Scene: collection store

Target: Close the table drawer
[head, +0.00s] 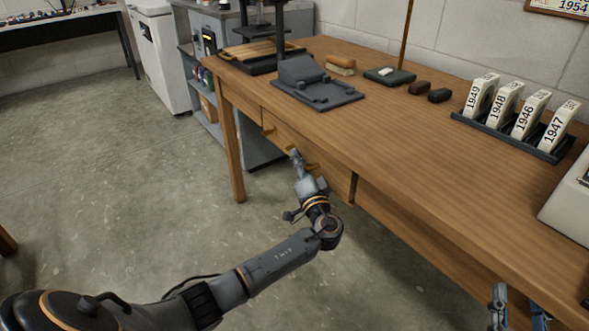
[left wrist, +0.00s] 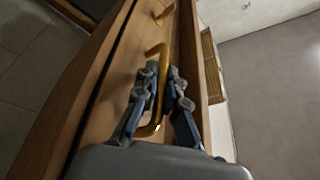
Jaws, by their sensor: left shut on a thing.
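The table drawer (head: 289,143) is a wooden front under the table's long edge, with brass handles.
The wooden table (head: 400,130) carries a dark metal device (head: 315,88), a green pad (head: 390,76) and a rack of year-marked white blocks (head: 515,135). A grey shelf unit (head: 215,110) stands behind the table's left end. The floor (head: 110,170) at left is clear.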

